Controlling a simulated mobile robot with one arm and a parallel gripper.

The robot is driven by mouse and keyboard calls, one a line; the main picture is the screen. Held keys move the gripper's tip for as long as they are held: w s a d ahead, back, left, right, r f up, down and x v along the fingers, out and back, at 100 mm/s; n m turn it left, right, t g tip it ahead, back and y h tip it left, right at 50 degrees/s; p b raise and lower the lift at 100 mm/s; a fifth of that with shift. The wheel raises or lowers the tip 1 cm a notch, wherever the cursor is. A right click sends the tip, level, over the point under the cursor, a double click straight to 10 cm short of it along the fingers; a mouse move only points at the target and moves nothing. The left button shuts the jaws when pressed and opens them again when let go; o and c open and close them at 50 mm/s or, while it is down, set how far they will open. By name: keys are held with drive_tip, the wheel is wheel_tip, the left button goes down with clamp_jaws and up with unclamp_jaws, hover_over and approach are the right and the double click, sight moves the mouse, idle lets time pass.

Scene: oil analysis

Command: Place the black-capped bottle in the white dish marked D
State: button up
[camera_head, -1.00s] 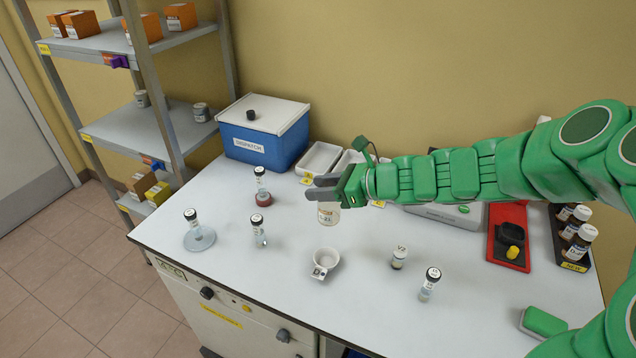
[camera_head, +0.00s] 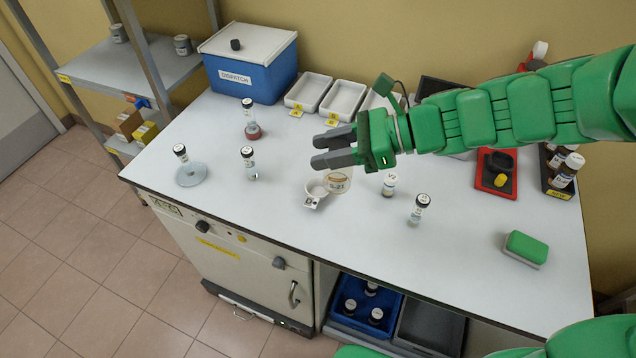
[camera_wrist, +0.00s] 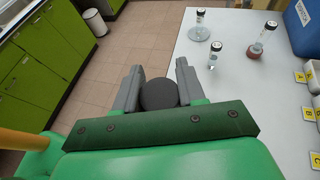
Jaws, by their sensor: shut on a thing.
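Black-capped vials stand nearby: one (camera_head: 389,185) and another (camera_head: 418,211) right of the dish, one (camera_head: 248,162) to its left. Behind are white trays (camera_head: 309,92) and a blue dispatch box (camera_head: 250,75). A green-topped block (camera_head: 525,248) lies at right.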

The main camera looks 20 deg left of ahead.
drive_tip(key=w+a+f, duration=0.3)
drive_tip(key=w+f, duration=0.1)
drive_tip(key=f, duration=0.2)
drive_tip(key=w+a+f+g, duration=0.1)
drive_tip(key=w+a+f, duration=0.3)
drive_tip(key=f, duration=0.2)
drive_tip(key=shift+w+a+f+n, duration=0.15)
drive_tip(key=shift+w+f+n, duration=0.05)
drive_tip(key=shift+f+n, duration=0.1)
idle(0.8)
drive_tip(key=shift+f, duration=0.6)
drive_tip(key=o, duration=1.1)
drive_tip(key=shift+r, duration=0.1)
